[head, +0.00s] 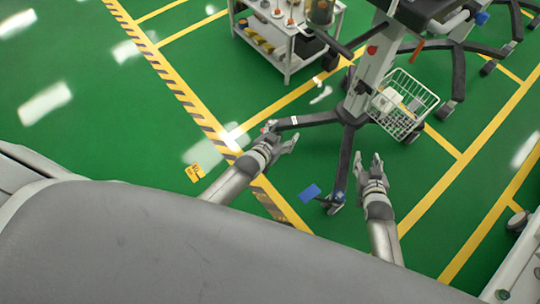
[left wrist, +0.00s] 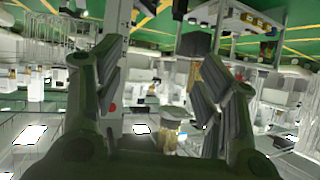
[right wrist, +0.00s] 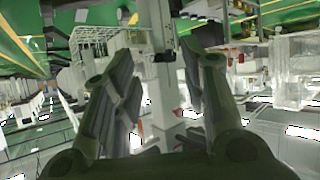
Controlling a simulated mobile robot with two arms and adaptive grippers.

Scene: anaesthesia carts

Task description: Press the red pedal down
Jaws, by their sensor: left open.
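A small red part (head: 265,129), which looks like the red pedal, shows at the outer end of the left leg of the cart base (head: 307,119). My left gripper (head: 287,139) is open and empty, just right of and below it, partly over the leg's end. I cannot tell whether they touch. Its spread fingers also show in the left wrist view (left wrist: 160,92). My right gripper (head: 368,160) is open and empty, right of the front leg (head: 344,160), fingers pointing away from me. It shows open in the right wrist view (right wrist: 158,90).
A blue part (head: 340,196) is at the front leg's caster, beside a blue floor patch (head: 310,193). A wire basket (head: 403,103) hangs on the cart column, above the right gripper. A white trolley (head: 289,45) stands behind. Green floor lies open to the left.

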